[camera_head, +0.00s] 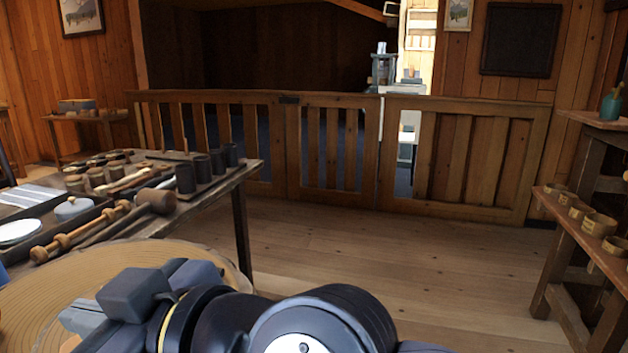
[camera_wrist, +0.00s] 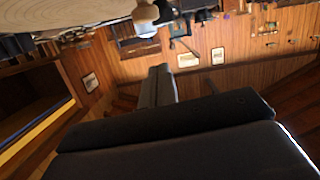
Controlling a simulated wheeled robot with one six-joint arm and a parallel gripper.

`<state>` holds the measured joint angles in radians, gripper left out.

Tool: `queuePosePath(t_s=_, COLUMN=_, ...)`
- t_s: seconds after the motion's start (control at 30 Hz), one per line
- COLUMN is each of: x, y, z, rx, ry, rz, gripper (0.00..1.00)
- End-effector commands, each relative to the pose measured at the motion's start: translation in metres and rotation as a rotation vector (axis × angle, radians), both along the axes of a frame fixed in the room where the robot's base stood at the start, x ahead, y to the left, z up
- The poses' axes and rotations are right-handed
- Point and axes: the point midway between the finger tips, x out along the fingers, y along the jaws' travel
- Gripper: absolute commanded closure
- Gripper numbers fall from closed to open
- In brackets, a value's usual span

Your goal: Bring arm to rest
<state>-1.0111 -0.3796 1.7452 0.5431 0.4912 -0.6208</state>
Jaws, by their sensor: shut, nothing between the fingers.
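My gripper (camera_head: 95,312) shows at the bottom left of the head view, with my dark arm folded low beside it. It is over or beside a round tan wooden top (camera_head: 50,312); I cannot tell the gap between them. In the wrist view, its dark fingers (camera_wrist: 158,82) are together, with nothing seen between them. That view is tilted, and dark parts of my own arm fill its lower half.
A table on the left bears a wooden mallet (camera_head: 155,200), a turned spool rod (camera_head: 85,232), dark cups (camera_head: 217,162) and a tray (camera_head: 100,208). A wooden railing (camera_head: 290,145) crosses the back. A shelf with small bowls (camera_head: 598,225) stands right. The middle floor is clear.

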Motion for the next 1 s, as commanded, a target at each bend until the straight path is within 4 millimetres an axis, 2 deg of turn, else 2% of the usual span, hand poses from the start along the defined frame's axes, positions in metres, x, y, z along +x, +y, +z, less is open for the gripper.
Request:
queuePosePath(t_s=0.2, x=0.008, y=0.032, z=-0.015, rx=-0.003, ry=0.001, rz=0.004, gripper=1.00)
queuePosePath(t_s=0.3, x=0.006, y=0.027, z=-0.030, rx=-0.002, ry=0.001, rz=0.005, gripper=1.00)
queuePosePath(t_s=0.5, x=0.003, y=0.025, z=-0.046, rx=-0.004, ry=0.002, rz=0.008, gripper=1.00)
queuePosePath(t_s=1.0, x=0.002, y=0.025, z=-0.049, rx=-0.008, ry=0.003, rz=0.010, gripper=1.00)
